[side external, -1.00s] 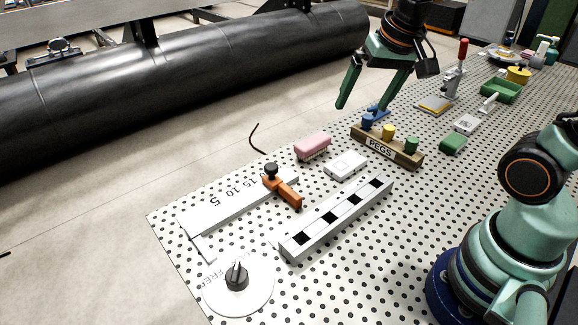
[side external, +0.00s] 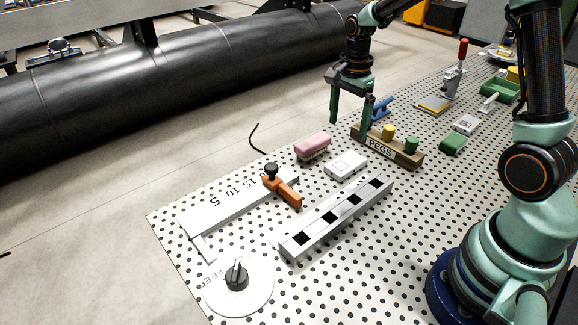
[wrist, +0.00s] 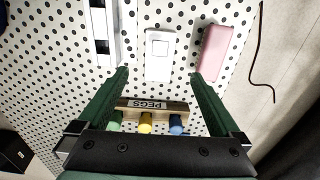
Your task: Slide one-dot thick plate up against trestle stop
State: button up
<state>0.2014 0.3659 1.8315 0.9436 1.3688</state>
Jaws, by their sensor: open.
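My gripper (side external: 350,122) is open and empty, above the table beside the left end of the peg block. In the wrist view its fingers (wrist: 160,77) spread around the line of sight to a white plate. This white block-like plate (side external: 346,165) lies flat with a small square outline on top, and shows in the wrist view (wrist: 160,55). I see no clear single dot on it.
The peg block (side external: 381,150) holds coloured pegs near my gripper. A pink block (side external: 312,146), an orange slider (side external: 287,192) on a ruler, a checkered bar (side external: 335,217) and a dial (side external: 237,280) stand around. Green pieces and a red-handled clamp (side external: 454,70) are farther right.

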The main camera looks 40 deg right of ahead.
aim_at(342, 165)
dwell(0.3)
notch_tip(342, 165, down, 12)
jog(key=shift+f, duration=0.1)
dwell(0.5)
grip_shut()
jog(key=shift+a, duration=6.35)
grip_release()
notch_tip(342, 165, up, 12)
